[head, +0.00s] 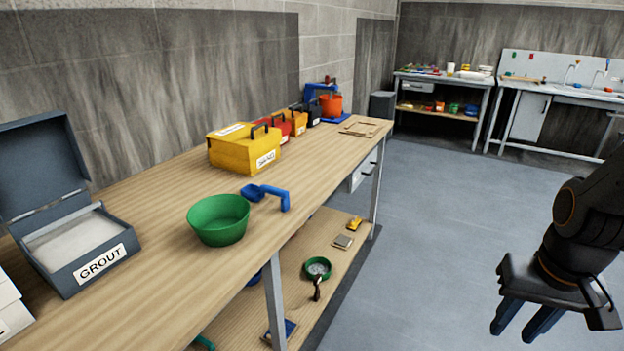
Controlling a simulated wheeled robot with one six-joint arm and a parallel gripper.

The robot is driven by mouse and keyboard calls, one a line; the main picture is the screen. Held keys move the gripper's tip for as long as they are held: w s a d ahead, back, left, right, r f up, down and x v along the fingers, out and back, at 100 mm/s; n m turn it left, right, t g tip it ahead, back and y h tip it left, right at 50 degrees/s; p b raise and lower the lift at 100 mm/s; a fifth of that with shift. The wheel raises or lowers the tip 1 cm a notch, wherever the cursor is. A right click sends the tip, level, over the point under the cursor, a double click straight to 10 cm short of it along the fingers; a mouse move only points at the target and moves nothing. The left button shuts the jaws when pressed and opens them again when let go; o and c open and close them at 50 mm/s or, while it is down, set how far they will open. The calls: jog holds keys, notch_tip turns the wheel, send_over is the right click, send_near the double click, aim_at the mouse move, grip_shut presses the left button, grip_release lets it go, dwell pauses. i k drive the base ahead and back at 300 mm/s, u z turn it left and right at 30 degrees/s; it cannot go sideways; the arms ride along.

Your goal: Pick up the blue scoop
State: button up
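The blue scoop (252,193) lies on the wooden workbench top, just behind the green bowl (218,222). Its bent handle points right, toward the bench's front edge. My gripper (552,318) is at the lower right, over the grey floor, well apart from the scoop and the bench. Its dark fingers point down and stand apart, with nothing visible between them.
The lower shelf (318,238) holds small items. Open floor (440,210) lies between bench and arm.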

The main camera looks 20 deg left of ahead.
aim_at(254, 193)
jog(key=u, duration=0.05)
jog(key=i, duration=0.8)
jog(key=u, duration=0.9)
jog(key=i, duration=0.75)
jog(key=u, duration=0.65)
